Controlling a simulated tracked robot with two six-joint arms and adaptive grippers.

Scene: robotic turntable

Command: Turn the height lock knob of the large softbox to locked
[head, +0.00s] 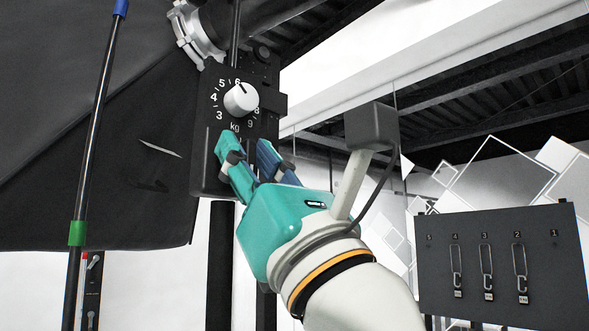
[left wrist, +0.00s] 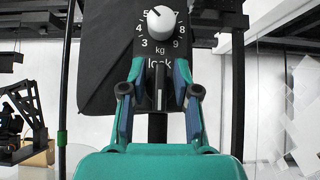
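A black control panel (head: 206,165) hangs beside the large black softbox (head: 45,130). It carries a white round dial (head: 241,99) with numbers and "kg"; its mark points up and slightly left. In the left wrist view, a dark upright knob (left wrist: 160,90) sits under the printed word "lock" (left wrist: 160,63). In the head view my fingers hide this knob. My teal left gripper (head: 246,147) is at the lower part of the panel. Its fingers (left wrist: 160,72) are apart, one on each side of the knob, with gaps showing. My right gripper is not in view.
A dark pole (head: 98,110) with blue and green bands stands at the left. A silver clamp ring (head: 190,32) is above the panel. A grey board (head: 450,240) with several hanging hooks stands at the lower right. A lever switch (head: 93,263) shows at the lower left.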

